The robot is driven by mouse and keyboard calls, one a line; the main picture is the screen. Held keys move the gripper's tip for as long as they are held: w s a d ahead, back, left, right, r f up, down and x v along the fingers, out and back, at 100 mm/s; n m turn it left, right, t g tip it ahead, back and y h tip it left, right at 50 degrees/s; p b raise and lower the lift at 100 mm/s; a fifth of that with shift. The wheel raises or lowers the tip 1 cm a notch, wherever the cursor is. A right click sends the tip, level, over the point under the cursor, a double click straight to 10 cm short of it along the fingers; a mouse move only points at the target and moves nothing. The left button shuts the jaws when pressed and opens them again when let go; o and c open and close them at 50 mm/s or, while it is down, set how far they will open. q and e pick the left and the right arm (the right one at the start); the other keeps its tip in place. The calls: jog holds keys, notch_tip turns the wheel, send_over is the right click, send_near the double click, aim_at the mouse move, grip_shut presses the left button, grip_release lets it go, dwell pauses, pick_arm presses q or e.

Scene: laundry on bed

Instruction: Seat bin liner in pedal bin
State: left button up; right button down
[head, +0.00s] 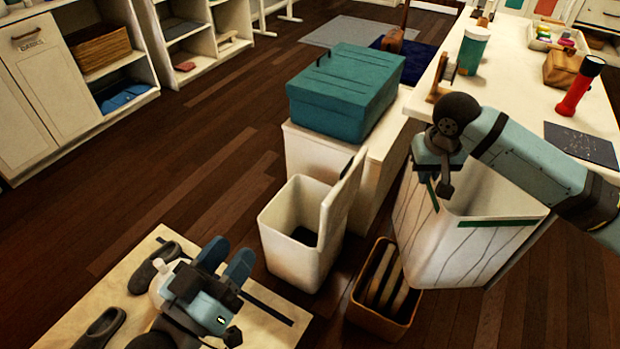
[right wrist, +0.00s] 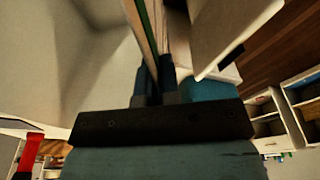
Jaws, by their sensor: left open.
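The white pedal bin (head: 287,258) stands on the floor in the middle of the head view, its lid (head: 343,200) raised on the right side. Its inside looks empty, with a dark patch at the bottom. The bin liner (head: 440,235), white with thin dark lines and a green band at its rim, hangs open-topped to the right of the bin, apart from it. My right gripper (head: 441,182) is shut on the liner's rim; the right wrist view shows the pinched wall (right wrist: 146,30) between the fingers. My left gripper (head: 227,258) is open and empty at lower left.
A teal box (head: 345,90) sits on a white cabinet behind the bin. A wooden crate (head: 365,311) stands between bin and liner. A pale board (head: 262,325) with dark slippers (head: 150,265) lies at lower left. A white table (head: 500,85) holds a red flashlight (head: 578,88).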

notch_tip(320, 180, up, 3)
jog(key=p, duration=0.3)
jog(key=shift+s+f, duration=0.1)
pick_arm(q)
jog(key=s+a+r+g+y+p, duration=0.4)
jog(key=a+r+p, duration=0.4)
jog(key=p, duration=2.8)
jog(key=shift+g+y, duration=0.9)
jog(key=shift+y, duration=0.2)
pick_arm(e)
jog(key=s+r, duration=0.3)
jog(key=r, duration=0.7)
jog(key=s+r, duration=0.3)
jog(key=r, duration=0.8)
jog(key=s+r, duration=0.4)
jog(key=r, duration=0.7)
jog(key=shift+r, duration=0.2)
pick_arm(q)
jog(key=shift+s, duration=0.1)
jog(key=shift+r, duration=0.1)
pick_arm(e)
jog(key=shift+r, duration=0.1)
